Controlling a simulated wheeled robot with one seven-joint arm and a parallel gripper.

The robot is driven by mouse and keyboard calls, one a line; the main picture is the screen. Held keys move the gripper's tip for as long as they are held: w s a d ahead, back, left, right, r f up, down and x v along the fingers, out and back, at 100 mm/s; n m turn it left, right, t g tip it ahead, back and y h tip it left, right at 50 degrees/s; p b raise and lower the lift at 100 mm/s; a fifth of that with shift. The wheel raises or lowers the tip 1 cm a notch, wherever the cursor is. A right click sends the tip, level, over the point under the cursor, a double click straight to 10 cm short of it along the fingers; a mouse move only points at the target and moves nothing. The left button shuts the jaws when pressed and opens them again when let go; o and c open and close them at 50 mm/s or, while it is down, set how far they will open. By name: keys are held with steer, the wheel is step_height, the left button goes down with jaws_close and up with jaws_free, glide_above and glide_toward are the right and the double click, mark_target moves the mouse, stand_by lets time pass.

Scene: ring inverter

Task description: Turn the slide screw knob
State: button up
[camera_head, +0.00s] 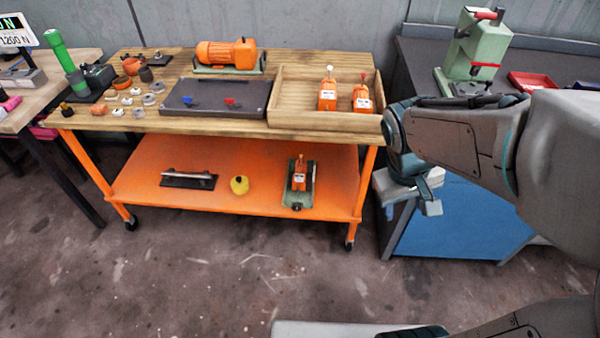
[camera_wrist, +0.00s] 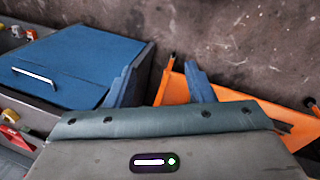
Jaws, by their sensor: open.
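I cannot tell for sure which part is the slide screw knob. An orange block on a green slide-like base (camera_head: 297,200) lies on the lower orange shelf, with a small round piece at its near end. A yellow round knob-like piece (camera_head: 239,185) sits left of it. Two orange devices, a left one (camera_head: 327,97) and a right one (camera_head: 362,99) with a red top, stand in the wooden tray. My gripper (camera_head: 430,206) hangs right of the cart, apart from all of these. In the wrist view, its two fingers (camera_wrist: 160,84) are spread with nothing between them.
The wooden-topped cart (camera_head: 215,125) carries an orange motor (camera_head: 226,52), a dark panel (camera_head: 214,98) and several small rings. A blue cabinet (camera_head: 470,225) stands close by my gripper, with a green press (camera_head: 478,50) on the bench above. The floor before the cart is clear.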

steer(key=w+d+f+n+h+b, duration=0.1)
steer(key=w+f+n+h+b, duration=0.4)
steer(key=f, duration=0.4)
steer(key=w+d+f+n+h+b, duration=0.1)
steer(key=w+f+n+h+b, duration=0.15)
steer(key=w+f, duration=0.5)
steer(key=n+t+y+b, duration=0.9)
steer(key=n+t+b, duration=0.75)
steer(key=n, duration=1.65)
glide_toward(296, 209)
steer(key=shift+m+t, duration=0.25)
steer(key=shift+t, duration=0.1)
steer(key=w+b, duration=0.1)
steer(key=w, duration=0.1)
steer(key=w+b, duration=0.1)
steer(key=w, duration=0.2)
steer(key=w+b, duration=0.1)
steer(key=w, duration=0.1)
steer(key=shift+w+d+f, duration=0.2)
steer(key=shift+w+f, duration=0.1)
steer(key=shift+w, duration=0.05)
steer(key=shift+w+r+b, duration=0.15)
steer(key=shift+w+b, duration=0.2)
steer(key=shift+w, duration=0.35)
steer(key=c, duration=0.7)
